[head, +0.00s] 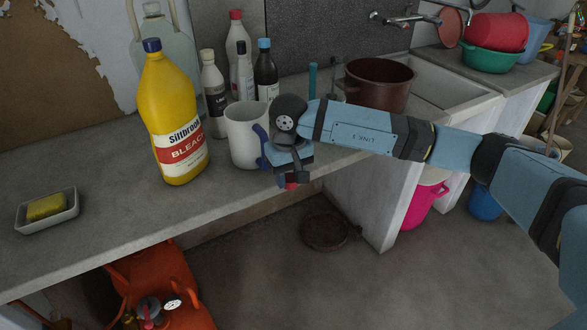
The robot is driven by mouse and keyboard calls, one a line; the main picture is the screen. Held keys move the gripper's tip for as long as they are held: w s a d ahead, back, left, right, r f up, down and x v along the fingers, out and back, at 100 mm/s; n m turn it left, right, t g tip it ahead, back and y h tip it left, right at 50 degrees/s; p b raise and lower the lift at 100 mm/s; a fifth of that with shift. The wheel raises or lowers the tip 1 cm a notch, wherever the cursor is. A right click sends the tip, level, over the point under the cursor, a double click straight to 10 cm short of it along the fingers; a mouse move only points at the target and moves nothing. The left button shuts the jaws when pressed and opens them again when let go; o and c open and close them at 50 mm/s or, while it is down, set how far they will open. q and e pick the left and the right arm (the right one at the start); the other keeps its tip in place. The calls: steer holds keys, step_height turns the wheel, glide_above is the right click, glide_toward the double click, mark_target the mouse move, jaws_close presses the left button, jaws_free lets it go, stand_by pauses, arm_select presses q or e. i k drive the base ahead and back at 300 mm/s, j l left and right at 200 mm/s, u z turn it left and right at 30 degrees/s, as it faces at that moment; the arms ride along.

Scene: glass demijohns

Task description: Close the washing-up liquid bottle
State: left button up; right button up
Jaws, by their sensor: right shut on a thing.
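My right gripper (292,178) points down at the counter's front edge, just right of a white mug with a blue handle (243,138). Its fingers are shut on a small red thing (291,185), mostly hidden by the gripper; I cannot tell if it is a cap. No label clearly reads washing-up liquid. Behind the mug stand a white bottle with a pale top (214,100), a white bottle with a red top (237,42), a slim bottle with a dark top (242,75) and a dark bottle with a blue top (266,75). My left gripper is out of view.
A yellow bleach bottle (172,110) with a dark blue cap stands left of the mug. A soap dish (47,215) lies at the far left. A brown pot (377,85) stands by the sink, behind my right arm. The counter between dish and bleach is clear.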

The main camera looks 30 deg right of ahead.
mark_target(336, 90)
steer(key=l, duration=0.95)
steer(key=k+l+u, duration=0.1)
steer(key=l, duration=0.85)
steer(key=k+l, duration=0.1)
steer(key=l, duration=0.85)
